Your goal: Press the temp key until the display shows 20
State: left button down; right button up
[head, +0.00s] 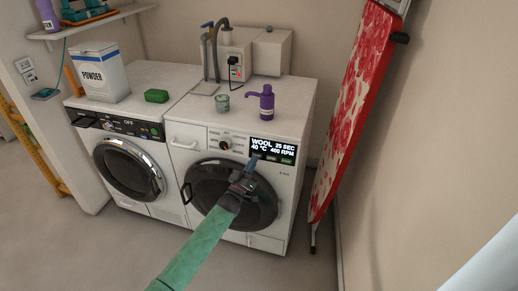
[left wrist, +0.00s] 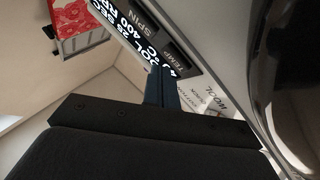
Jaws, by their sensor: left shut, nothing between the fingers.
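The display (head: 273,147) on the right-hand washer's panel reads WOOL, 25 SEC, 40 °C and 400 RPM. A row of dark keys sits below it. In the left wrist view the temp key (left wrist: 173,57) shows beside the spin key (left wrist: 147,24), with the display text partly cut off. My left gripper (head: 253,161) is shut and empty, its blue fingertips just below the left end of the key row. In the left wrist view the fingertips (left wrist: 162,78) overlap the edge of the temp key; I cannot tell whether they touch it. My right gripper is not in view.
The washer's round door (head: 215,188) lies behind my left gripper. A purple pump bottle (head: 266,103) and a small grey-green cup (head: 222,103) stand on top. A red-patterned ironing board (head: 350,105) leans at the right. A second machine (head: 128,160) stands left.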

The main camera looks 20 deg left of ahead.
pick_arm(q)
jog(key=shift+w, duration=0.15)
jog(key=shift+w+f+b, duration=0.1)
jog(key=shift+w+b, duration=0.2)
dwell(0.3)
jog(key=shift+w, duration=0.15)
dwell(0.3)
jog(key=shift+s+p, duration=0.3)
jog(key=shift+s, duration=0.3)
jog(key=shift+r, duration=0.2)
